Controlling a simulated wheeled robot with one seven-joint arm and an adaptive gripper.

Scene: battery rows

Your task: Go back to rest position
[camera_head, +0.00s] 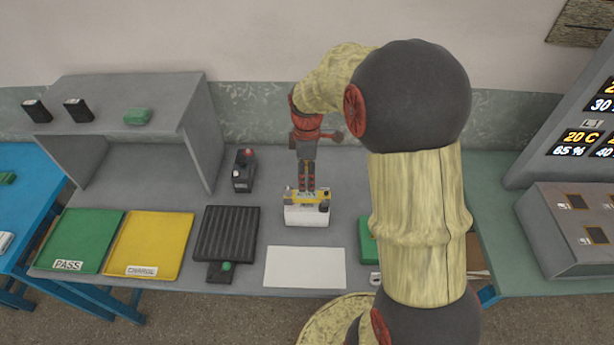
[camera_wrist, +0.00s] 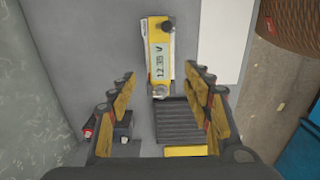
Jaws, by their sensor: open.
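My gripper (camera_head: 306,188) hangs down over the grey bench, right at the yellow-and-white meter (camera_head: 307,214) in the head view. In the wrist view my gripper (camera_wrist: 160,74) has its two fingers spread wide, with nothing held between them. The meter (camera_wrist: 160,60) shows there beyond and between the fingertips, its display reading about 12.39 V. I cannot tell whether the fingers touch it. My arm reaches out from the right of the head view and bends down to the bench.
A ribbed black tray (camera_head: 227,233), yellow CHARGE tray (camera_head: 150,245) and green PASS tray (camera_head: 82,240) lie left. A black device (camera_head: 243,171) stands behind. A white sheet (camera_head: 305,267) lies in front. A grey shelf (camera_head: 150,85) rises left. My arm partly hides a green object (camera_head: 367,243).

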